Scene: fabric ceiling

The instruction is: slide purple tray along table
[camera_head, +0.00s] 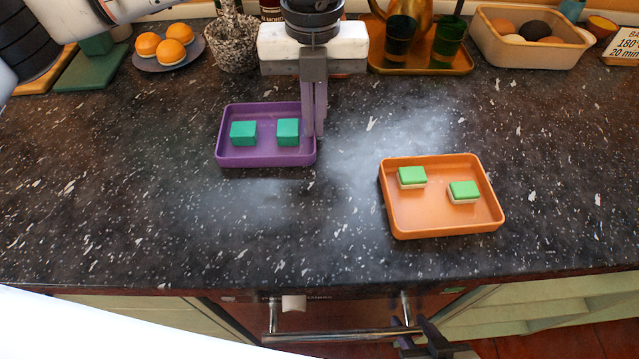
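The purple tray (265,159) lies flat on the dark speckled table (180,225), left of centre. Two teal blocks (243,132) (288,131) sit apart inside it. My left gripper (314,134) points down at the tray's right wall. Its two fingers are close together with a thin gap, one on the inner side and one on the outer side of that wall. They appear shut on it and hide part of it. Dark prongs that look like my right gripper (410,325) show at the bottom, in front of the table. Their opening is unclear.
An orange tray (441,233) with two green-topped blocks stands at the right front. A plate of orange-topped buns (165,48), a speckled basket (232,45), a golden tray (420,69) and a beige bin (530,55) line the back. The table left and front of the purple tray is clear.

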